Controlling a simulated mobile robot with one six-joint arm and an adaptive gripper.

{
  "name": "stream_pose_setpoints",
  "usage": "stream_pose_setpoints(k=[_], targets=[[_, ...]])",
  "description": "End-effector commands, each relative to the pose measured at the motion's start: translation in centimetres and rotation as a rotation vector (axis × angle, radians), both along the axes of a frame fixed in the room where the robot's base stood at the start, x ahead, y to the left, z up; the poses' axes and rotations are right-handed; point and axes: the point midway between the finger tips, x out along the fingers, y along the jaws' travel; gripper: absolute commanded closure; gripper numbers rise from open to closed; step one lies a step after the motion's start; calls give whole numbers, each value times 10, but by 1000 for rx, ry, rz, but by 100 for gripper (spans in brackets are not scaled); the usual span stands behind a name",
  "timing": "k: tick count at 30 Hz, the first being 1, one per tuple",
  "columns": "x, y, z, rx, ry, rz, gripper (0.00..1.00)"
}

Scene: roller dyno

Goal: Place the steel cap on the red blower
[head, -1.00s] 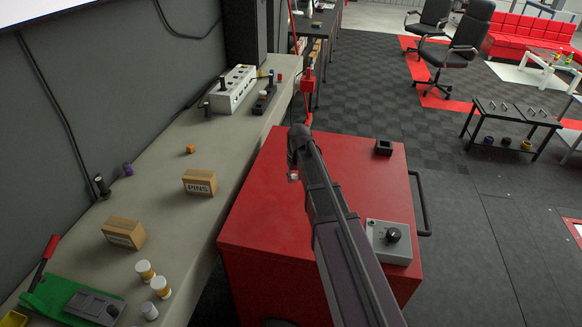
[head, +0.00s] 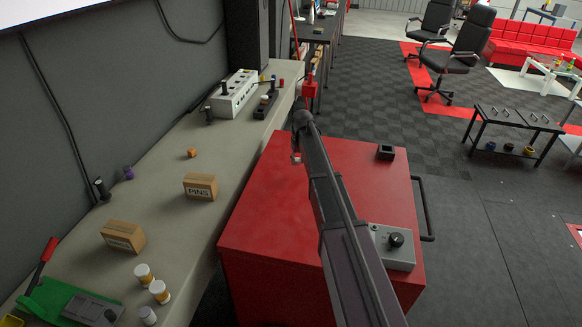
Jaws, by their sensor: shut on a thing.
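My arm reaches up through the middle of the head view, over the red cabinet. Its far end is near the bench edge, and my gripper is hidden behind the arm. A small pale bit shows just below and left of the arm's end; I cannot tell what it is. I cannot make out the steel cap. A small red thing (head: 309,88) shows just beyond the arm's end, beside the far end of the bench. It may be the red blower, but it is partly hidden and too small to tell.
The red cabinet (head: 262,215) carries a grey box with a black knob (head: 396,241) and a small black block (head: 385,152). The grey bench (head: 150,205) at left holds a PINS carton (head: 200,187), another carton (head: 123,237) and white jars. Open floor lies at right.

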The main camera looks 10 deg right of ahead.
Motion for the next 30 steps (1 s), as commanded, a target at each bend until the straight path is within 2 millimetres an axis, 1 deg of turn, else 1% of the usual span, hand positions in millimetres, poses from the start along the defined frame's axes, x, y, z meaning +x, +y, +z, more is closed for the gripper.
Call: stream_pose_setpoints(k=[8,11,13,22,26,30], targets=[[1,-1,0,0,0,-1,100],[8,-3,-1,0,0,-1,100],[15,-5,-2,0,0,-1,100],[12,-5,-30,0,0,-1,100],[12,-5,-36,0,0,-2,100],[12,-5,-37,0,0,-2,100]])
